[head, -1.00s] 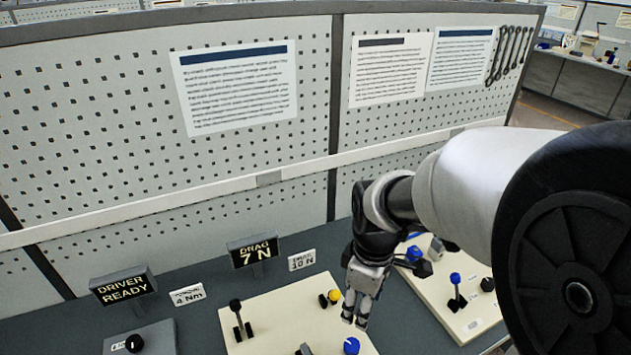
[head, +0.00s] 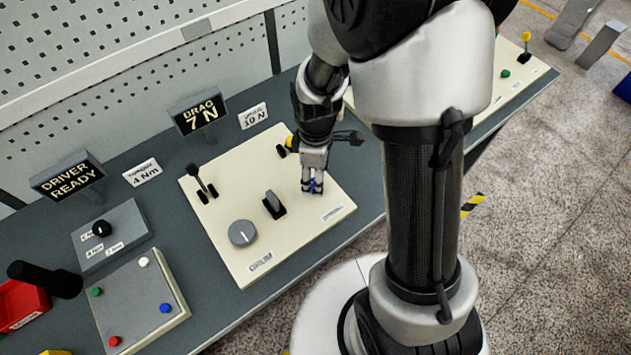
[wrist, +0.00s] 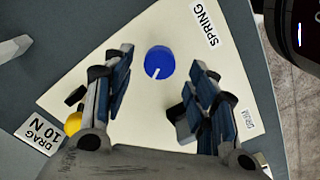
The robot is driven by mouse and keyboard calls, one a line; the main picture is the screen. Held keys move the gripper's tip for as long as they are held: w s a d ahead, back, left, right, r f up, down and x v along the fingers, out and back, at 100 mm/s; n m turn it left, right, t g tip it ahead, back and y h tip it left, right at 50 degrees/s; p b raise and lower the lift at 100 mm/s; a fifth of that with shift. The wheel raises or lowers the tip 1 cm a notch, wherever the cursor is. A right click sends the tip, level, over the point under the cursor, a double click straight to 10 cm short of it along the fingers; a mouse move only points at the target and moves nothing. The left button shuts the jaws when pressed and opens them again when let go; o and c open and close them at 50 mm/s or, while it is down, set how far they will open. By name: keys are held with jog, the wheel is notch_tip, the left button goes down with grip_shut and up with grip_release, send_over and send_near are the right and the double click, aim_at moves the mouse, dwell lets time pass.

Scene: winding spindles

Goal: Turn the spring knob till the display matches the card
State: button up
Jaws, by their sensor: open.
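The blue spring knob (wrist: 160,62) with a white pointer line sits on the cream panel (head: 235,170), close to the SPRING label (wrist: 204,24). My gripper (head: 313,187) is open over it; in the wrist view the knob lies between the two spread fingers, with a gap on both sides. In the head view my gripper covers most of the knob. The display (head: 198,112) reads DRAG 7 N. The card (head: 253,116) beside it reads DRAG 10 N, and it also shows in the wrist view (wrist: 40,133).
A yellow knob (wrist: 73,123) is close to my left-hand finger. The panel also bears a grey knob (head: 242,233), a black-based switch (head: 273,205) and a lever (head: 200,180). At left are a DRIVER READY display (head: 67,176) and a 4 Nm card (head: 142,172).

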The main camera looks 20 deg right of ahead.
jog(key=shift+f+b, duration=0.3)
jog(key=shift+f, duration=1.15)
jog(key=c, duration=1)
jog(key=shift+c, duration=0.2)
jog(key=shift+m, duration=0.4)
